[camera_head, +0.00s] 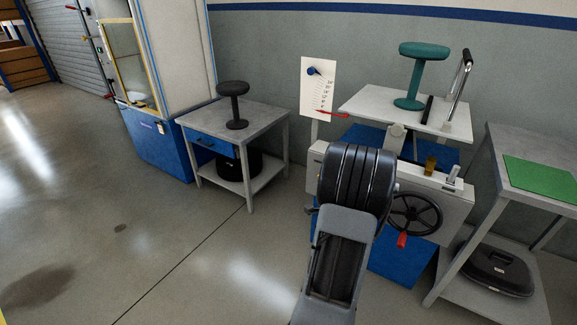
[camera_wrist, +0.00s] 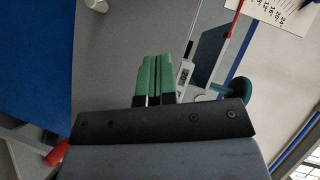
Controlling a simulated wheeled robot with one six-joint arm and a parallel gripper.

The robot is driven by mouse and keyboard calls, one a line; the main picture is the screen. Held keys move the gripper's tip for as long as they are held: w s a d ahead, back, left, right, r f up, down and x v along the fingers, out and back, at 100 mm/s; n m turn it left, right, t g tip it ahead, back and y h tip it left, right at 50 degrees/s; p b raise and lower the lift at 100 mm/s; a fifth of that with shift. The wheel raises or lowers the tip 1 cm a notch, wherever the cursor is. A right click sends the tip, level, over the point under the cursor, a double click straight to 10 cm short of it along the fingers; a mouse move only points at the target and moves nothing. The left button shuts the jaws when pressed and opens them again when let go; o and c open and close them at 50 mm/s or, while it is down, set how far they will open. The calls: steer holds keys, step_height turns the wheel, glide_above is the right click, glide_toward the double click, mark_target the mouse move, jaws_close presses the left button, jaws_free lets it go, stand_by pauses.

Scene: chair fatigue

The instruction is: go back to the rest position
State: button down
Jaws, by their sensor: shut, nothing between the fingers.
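My gripper (camera_wrist: 152,72) shows in the wrist view with its two green fingers side by side and closed, nothing between them. In the head view my arm rises in front of the test machine (camera_head: 440,205) and hides part of it; the gripper itself is hidden there. A teal stool (camera_head: 411,78) stands upright on the machine's white platform (camera_head: 375,101). The stool also shows at the right of the wrist view (camera_wrist: 236,88), apart from the fingers. A small device with a display (camera_wrist: 185,73) appears just right of the fingers.
The machine has a handwheel (camera_head: 416,214) with a red knob (camera_head: 402,240), a red pointer (camera_head: 331,114) and a chrome handle (camera_head: 459,87). A grey table with a black stool (camera_head: 234,104) stands left. A bench with a green mat (camera_head: 541,178) stands right. Floor at left is clear.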

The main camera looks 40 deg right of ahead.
steer(key=w+a+r+n+g+y+p, duration=0.1)
steer(key=w+a+r+n+y+p, duration=0.1)
steer(key=w+a+r+n+p, duration=0.3)
steer(key=w+a+r+n+y+p, duration=0.1)
steer(key=a+r+p, duration=0.2)
steer(key=a+r, duration=0.4)
steer(key=w+a+r+n+g+y+p, duration=0.1)
steer(key=w+a+r+n+y+p, duration=0.1)
steer(key=w+a+r+n+p, duration=0.25)
steer(key=s+a+r+n+g+y+p, duration=0.1)
steer(key=s+a+r+n+y+p, duration=0.1)
steer(key=a, duration=0.6)
steer(key=s+a+r+n+g+y+p, duration=0.2)
steer(key=s+a+r+n+p, duration=0.3)
steer(key=s+a+r+n, duration=0.1)
steer(key=s+a+r+n+g+y+p, duration=0.1)
steer(key=s+a+r+n+g+p, duration=0.1)
steer(key=s+a+r+n+p, duration=0.2)
steer(key=s+a+r, duration=0.1)
steer(key=a+r, duration=0.2)
steer(key=a, duration=0.5)
steer(key=shift+s+r+y, duration=0.2)
steer(key=shift+r+y, duration=0.1)
steer(key=shift+y, duration=0.1)
